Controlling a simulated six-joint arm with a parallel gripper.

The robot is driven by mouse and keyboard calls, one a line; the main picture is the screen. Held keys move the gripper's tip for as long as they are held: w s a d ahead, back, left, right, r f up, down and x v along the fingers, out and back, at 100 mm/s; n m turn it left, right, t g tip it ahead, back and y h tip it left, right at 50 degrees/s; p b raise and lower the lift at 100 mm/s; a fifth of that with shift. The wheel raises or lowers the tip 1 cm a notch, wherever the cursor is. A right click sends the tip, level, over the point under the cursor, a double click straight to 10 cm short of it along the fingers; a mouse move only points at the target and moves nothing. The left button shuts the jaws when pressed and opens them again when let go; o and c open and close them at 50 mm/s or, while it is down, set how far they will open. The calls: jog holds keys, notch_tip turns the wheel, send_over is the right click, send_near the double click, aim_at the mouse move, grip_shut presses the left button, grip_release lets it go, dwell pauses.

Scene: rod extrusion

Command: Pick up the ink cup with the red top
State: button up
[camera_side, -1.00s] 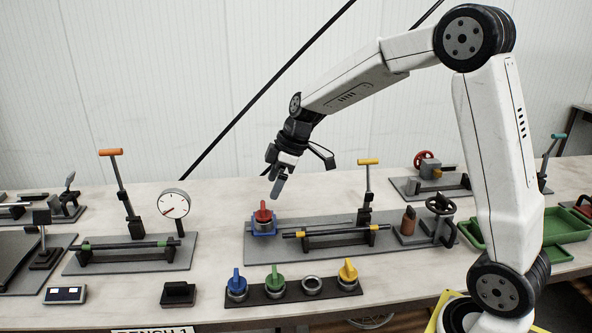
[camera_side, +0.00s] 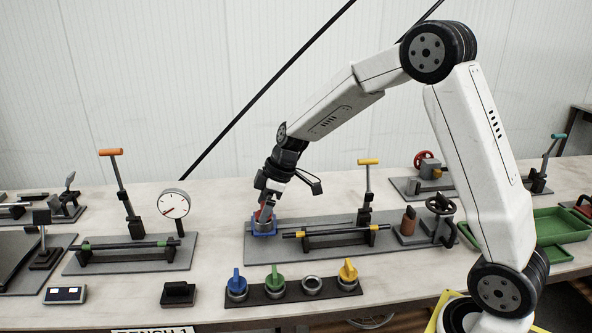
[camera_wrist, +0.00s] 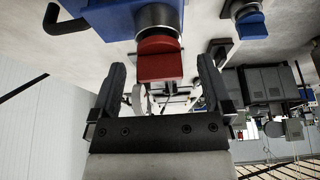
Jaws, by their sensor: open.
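The ink cup with the red top (camera_wrist: 160,62) stands in a blue holder (camera_side: 262,231) at the left end of a long grey plate. In the side view my gripper (camera_side: 266,206) is down at the red top, and its fingers partly hide it. In the wrist view my gripper (camera_wrist: 163,85) is open, with one finger on each side of the red top and a visible gap on both sides. The cup's body shows as a dark metal ring between the red top and the blue holder.
A dark rack in front holds cups with blue (camera_side: 237,283), green (camera_side: 275,281) and yellow (camera_side: 347,272) tops and one empty ring (camera_side: 312,284). A rod (camera_side: 335,232) and a yellow-handled lever (camera_side: 367,185) stand to the right. A dial gauge (camera_side: 174,205) stands to the left.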

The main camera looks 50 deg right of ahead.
jog(key=shift+w+a+f, duration=0.1)
jog(key=shift+w+f, duration=0.05)
jog(key=shift+f, duration=0.3)
grip_shut()
dwell(0.3)
jog(key=shift+r, duration=0.15)
jog(key=shift+r, duration=1.55)
jog(key=s+r, duration=0.9)
jog(key=s, duration=0.5)
jog(key=shift+a+r, duration=0.3)
